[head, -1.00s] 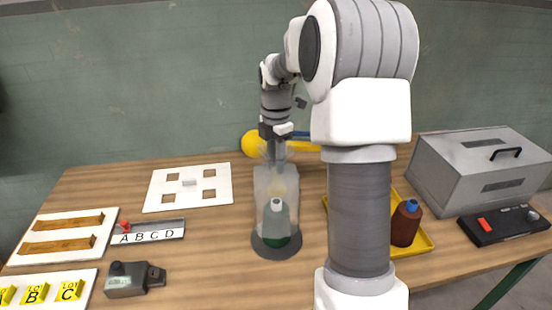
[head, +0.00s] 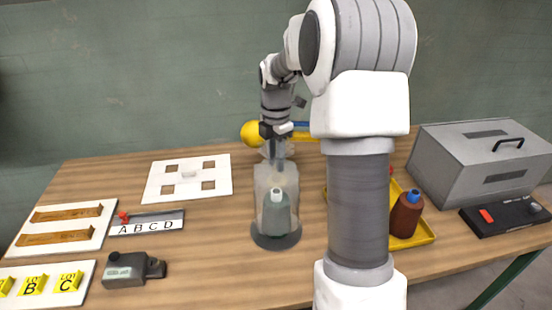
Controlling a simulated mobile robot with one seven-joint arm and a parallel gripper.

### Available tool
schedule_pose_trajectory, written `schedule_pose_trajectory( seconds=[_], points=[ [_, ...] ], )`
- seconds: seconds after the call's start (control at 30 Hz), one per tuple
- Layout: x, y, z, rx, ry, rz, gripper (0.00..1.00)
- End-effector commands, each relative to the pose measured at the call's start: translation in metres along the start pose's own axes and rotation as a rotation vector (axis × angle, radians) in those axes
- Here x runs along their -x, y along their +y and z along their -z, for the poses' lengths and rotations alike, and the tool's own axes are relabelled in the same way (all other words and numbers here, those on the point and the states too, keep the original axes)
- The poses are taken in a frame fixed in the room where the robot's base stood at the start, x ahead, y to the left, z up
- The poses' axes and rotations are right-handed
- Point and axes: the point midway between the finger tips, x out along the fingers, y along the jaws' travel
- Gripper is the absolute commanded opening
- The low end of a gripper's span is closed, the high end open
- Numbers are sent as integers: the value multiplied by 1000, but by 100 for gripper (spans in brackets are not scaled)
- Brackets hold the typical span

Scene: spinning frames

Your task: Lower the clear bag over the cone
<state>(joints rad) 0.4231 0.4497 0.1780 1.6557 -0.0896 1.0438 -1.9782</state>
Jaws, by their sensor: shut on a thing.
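My gripper (head: 277,160) is shut on the top of a clear bag (head: 275,177) and holds it above the middle of the table. The bag hangs down, hazy and see-through. Below it a greenish, white-topped, bottle-like shape (head: 276,217), which seems to be the cone, stands upright on a dark round base (head: 276,241).
A yellow tray (head: 424,238) with a brown bottle (head: 406,214) stands right, partly behind my arm. A grey metal box (head: 450,175) is farther right. A white board with square holes (head: 160,190), a lettered rack (head: 146,229) and a grey device (head: 125,272) lie left.

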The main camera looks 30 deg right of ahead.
Motion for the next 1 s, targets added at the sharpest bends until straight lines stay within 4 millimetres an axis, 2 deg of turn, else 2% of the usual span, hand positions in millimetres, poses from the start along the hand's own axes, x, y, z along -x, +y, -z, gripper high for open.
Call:
schedule_pose_trajectory(
  seconds=[1.0],
  points=[
    [-46,0,0,0,0,0,0]
  ],
)
